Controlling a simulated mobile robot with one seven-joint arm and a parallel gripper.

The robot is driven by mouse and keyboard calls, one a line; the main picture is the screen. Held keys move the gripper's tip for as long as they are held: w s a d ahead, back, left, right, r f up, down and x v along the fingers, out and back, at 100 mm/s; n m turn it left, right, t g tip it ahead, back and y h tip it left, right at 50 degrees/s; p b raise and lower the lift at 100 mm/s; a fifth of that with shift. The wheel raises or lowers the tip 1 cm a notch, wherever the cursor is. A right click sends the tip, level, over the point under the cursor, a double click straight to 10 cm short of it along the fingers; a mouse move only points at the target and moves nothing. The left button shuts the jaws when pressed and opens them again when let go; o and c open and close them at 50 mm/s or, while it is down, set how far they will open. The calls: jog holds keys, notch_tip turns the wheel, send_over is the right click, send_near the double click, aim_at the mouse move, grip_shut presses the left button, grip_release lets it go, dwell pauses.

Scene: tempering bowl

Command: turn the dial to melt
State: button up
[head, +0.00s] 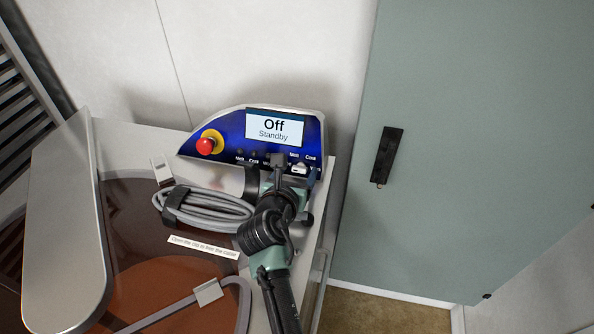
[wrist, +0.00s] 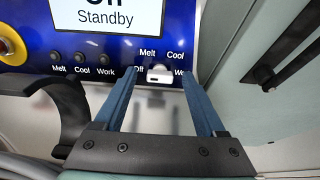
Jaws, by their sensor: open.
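The blue control panel (head: 228,138) stands at the back of the machine, and its screen (head: 274,128) reads "Off Standby". The dial (wrist: 160,74) is a small white knob at the panel's lower right, with the labels Off, Melt, Cool and a partly hidden "Wo" around it. It also shows in the head view (head: 299,169). My gripper (wrist: 157,75) is open, with one blue finger to the left of the dial and one to the right. Clear gaps show between fingers and dial. In the head view my arm hides part of the panel's lower edge.
A red stop button (head: 206,146) on a yellow base sits at the panel's left. Small dark buttons (wrist: 80,57) line the panel left of the dial. A coiled grey cable (head: 207,209) lies left of my arm. A green-grey cabinet (head: 450,120) stands close on the right.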

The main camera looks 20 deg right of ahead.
jog(key=shift+c, duration=0.3)
grip_shut()
